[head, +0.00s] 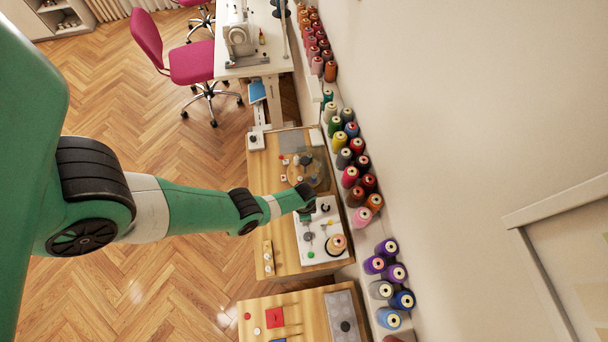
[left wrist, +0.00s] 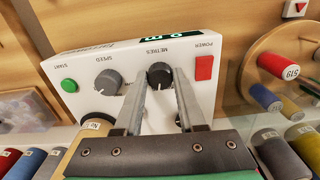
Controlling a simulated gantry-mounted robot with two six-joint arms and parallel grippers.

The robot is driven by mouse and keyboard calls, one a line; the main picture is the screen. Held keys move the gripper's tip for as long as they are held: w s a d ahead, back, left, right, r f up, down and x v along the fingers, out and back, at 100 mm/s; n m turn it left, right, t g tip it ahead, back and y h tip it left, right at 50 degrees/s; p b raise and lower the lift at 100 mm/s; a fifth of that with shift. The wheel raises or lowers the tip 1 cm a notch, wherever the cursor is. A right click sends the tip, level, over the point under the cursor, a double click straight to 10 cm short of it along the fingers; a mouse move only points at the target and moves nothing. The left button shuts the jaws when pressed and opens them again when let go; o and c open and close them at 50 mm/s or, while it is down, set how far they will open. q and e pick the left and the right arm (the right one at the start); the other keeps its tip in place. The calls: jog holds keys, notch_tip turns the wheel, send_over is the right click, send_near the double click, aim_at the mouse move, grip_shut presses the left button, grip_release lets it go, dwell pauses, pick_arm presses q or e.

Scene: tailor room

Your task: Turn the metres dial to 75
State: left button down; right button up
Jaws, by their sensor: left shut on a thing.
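The white machine panel fills the middle of the left wrist view, seen upside down. The dark metres dial (left wrist: 159,74) sits under the METRES label. My left gripper (left wrist: 160,78) has one finger on each side of this dial and is shut on it. A small light mark shows on the dial, but I cannot read its setting. The dark display (left wrist: 186,36) at the panel's edge has green characters, partly cut off. In the head view, my left gripper (head: 306,206) is over the white machine (head: 325,245). My right gripper is in neither view.
Beside the dial are the speed dial (left wrist: 108,82), the green start button (left wrist: 68,85) and the red power switch (left wrist: 204,68). A thread cone (head: 337,243) stands on the machine. Several spools line the wall. A round wooden stand (head: 306,172) is close by.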

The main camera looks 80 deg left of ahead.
pick_arm(q)
jog(key=shift+m, duration=1.1)
jog(key=c, duration=0.5)
grip_release()
